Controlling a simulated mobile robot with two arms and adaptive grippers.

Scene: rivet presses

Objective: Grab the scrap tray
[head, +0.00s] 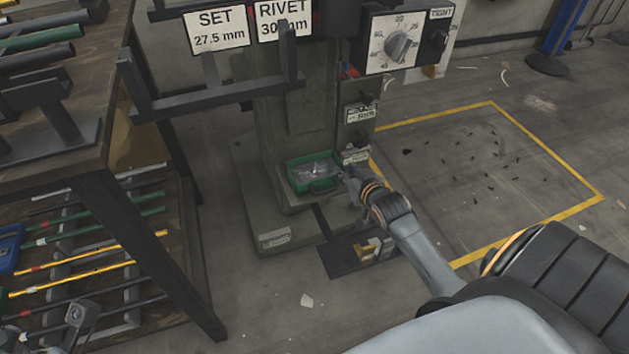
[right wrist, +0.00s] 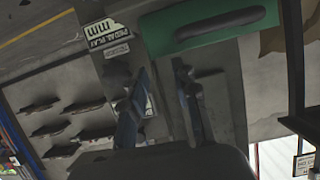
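The scrap tray is a green tray (head: 327,186) with pale scrap in it. It sits on the base of the rivet press in the head view. My right gripper (head: 344,178) is close to the tray's right front side. In the right wrist view my right gripper (right wrist: 162,78) has its fingers apart with nothing between them, just short of the tray. A small grey part at the lower left of the head view may be my left gripper; its fingers are unclear.
The rivet press (head: 290,120) rises behind the tray, with a dark bracket (head: 215,98) jutting out left. A workbench and rod rack (head: 90,240) stand at left. A yellow-marked floor area (head: 500,170) at right holds small dark bits. A pedal (head: 372,250) lies below.

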